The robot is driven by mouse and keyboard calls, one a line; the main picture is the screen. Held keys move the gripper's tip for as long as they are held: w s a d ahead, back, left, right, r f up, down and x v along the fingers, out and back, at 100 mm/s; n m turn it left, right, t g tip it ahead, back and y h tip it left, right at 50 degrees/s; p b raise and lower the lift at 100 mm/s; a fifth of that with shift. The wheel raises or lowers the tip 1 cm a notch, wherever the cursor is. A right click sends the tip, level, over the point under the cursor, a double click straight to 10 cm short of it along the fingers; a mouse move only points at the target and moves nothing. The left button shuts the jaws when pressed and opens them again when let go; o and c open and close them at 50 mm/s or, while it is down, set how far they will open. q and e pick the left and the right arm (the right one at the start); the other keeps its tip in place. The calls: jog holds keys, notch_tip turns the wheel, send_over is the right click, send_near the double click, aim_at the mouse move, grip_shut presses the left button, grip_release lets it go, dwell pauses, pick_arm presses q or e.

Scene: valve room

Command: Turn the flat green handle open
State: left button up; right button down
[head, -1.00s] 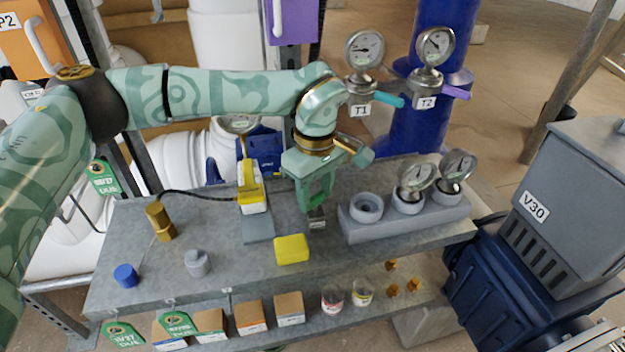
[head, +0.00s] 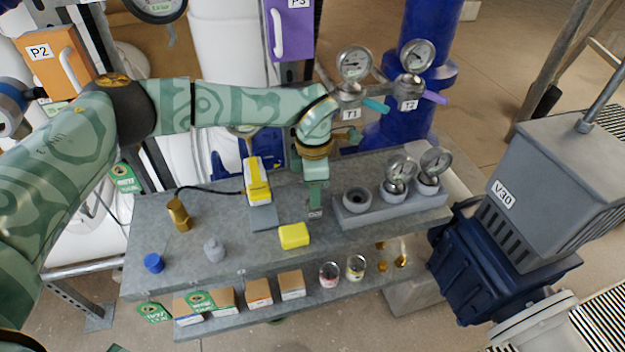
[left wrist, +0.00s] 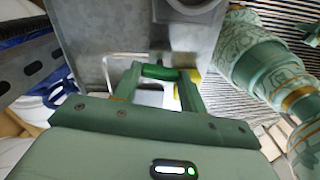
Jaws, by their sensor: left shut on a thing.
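My left gripper (head: 316,205) points down at the bench (head: 262,270), between the yellow block (head: 294,236) and the grey socket rack. In the left wrist view its two fingers (left wrist: 160,78) are shut on a dark green rounded bar, the green handle (left wrist: 160,72). In the head view the gripper hides most of this handle, and a small grey tag (head: 315,214) shows at the fingertips. I cannot tell the handle's exact angle. A separate teal lever (head: 376,105) sits beside the T1 gauge, well away from the gripper.
The grey rack (head: 385,210) with gauges stands just right of the gripper. A yellow device (head: 257,182) stands to its left. A brass fitting (head: 179,214), grey knob (head: 214,249) and blue cap (head: 153,263) are further left. Cartons (head: 258,291) line the lower shelf.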

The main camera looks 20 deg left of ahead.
pick_arm(q)
jog(key=shift+w+r+n+p, duration=0.1)
jog(key=shift+n+p, duration=0.4)
jog(key=shift+n, duration=0.3)
jog(key=o, duration=1)
notch_tip(320, 180, up, 16)
jog(key=shift+r+p, duration=0.1)
jog(key=shift+p, duration=1.1)
